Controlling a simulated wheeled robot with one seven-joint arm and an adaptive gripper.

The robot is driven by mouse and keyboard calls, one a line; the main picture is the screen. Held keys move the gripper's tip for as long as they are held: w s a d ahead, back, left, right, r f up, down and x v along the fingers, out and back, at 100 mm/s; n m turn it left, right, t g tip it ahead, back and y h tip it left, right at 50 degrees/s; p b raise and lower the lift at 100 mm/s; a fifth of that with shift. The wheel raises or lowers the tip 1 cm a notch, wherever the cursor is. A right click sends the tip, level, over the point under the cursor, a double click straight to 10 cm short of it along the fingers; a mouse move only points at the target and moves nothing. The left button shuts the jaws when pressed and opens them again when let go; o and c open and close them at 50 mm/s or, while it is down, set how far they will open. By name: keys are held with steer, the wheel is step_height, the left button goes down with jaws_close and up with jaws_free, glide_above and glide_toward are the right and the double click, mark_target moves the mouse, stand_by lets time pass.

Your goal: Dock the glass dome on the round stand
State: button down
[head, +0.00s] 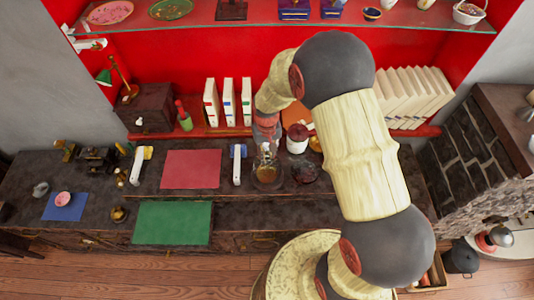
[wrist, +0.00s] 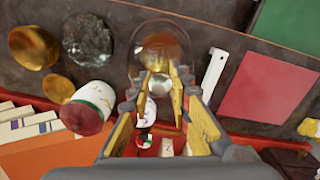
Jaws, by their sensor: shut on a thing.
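The clear glass dome (wrist: 137,58) hangs at my gripper (wrist: 161,84) in the wrist view, its rim pointing away from me. The yellow-padded fingers are closed on its knob end. In the head view the dome (head: 256,178) shows faintly under my gripper (head: 266,152), over the dark counter. A round brown-gold surface (wrist: 161,41), seemingly the stand, shows through the glass. It lies roughly within the dome's outline. I cannot tell whether the rim touches it or hangs above it.
A dark mottled round piece (wrist: 87,38) and a white jar with a red lid (wrist: 90,106) stand close by. Gold round pieces (wrist: 33,47) lie beyond them. A white-handled tool (head: 238,164) and a red mat (head: 191,169) lie left. Books (head: 228,102) line the shelf behind.

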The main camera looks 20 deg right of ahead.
steer(key=shift+f+b, duration=0.4)
steer(key=shift+f, duration=0.1)
steer(key=c, duration=1.9)
jaws_free()
steer(key=shift+r+p, duration=3.25)
steer(key=shift+r, duration=2.2)
